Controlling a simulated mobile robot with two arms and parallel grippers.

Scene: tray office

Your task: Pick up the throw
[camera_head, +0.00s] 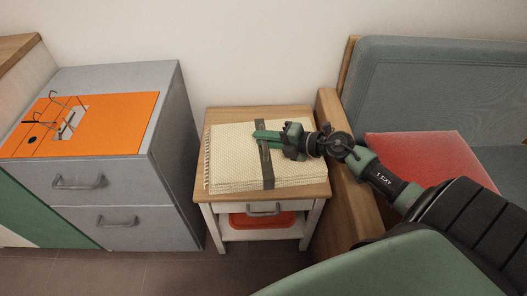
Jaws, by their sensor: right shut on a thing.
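The throw (229,165) is a folded cream cloth with a fringed left edge and a dark grey band (266,168) around its middle. It lies on a small wooden-topped side table (314,192). My right gripper (264,137) comes in from the right over the throw, and its green fingers are shut on the band near the throw's back half. The fingertips partly hide the band. My left gripper is not in view.
A grey drawer cabinet (166,142) with an orange top panel (118,128) and a wire rack stands left. A sofa (420,85) with a red cushion (440,150) stands right, its wooden arm close to the table. An orange tray (262,220) sits on the lower shelf.

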